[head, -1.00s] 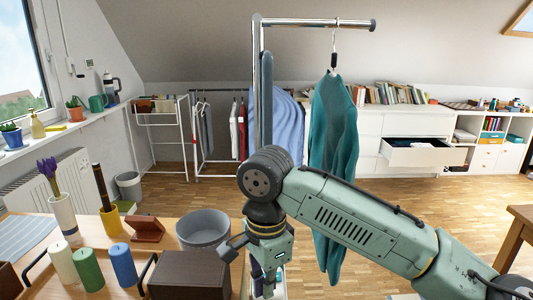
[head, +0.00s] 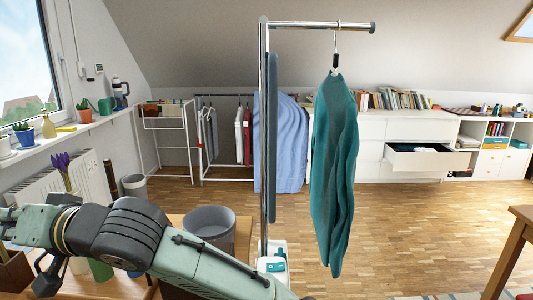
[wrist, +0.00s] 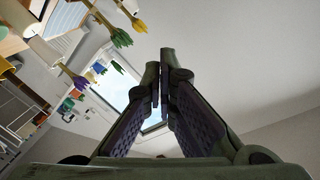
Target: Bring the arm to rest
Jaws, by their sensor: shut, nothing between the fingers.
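My gripper (wrist: 160,75) shows in the wrist view with its two dark fingers drawn together at the tips and nothing between them. In the head view my green arm reaches left across the front of the table, and its end runs to the left picture edge. The wrist view is tilted, with the sloped ceiling and a window (wrist: 132,96) behind the fingers.
A metal rack (head: 266,120) with a teal sweater (head: 335,160) stands centre. A drawer (head: 425,160) is open in the white dresser behind.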

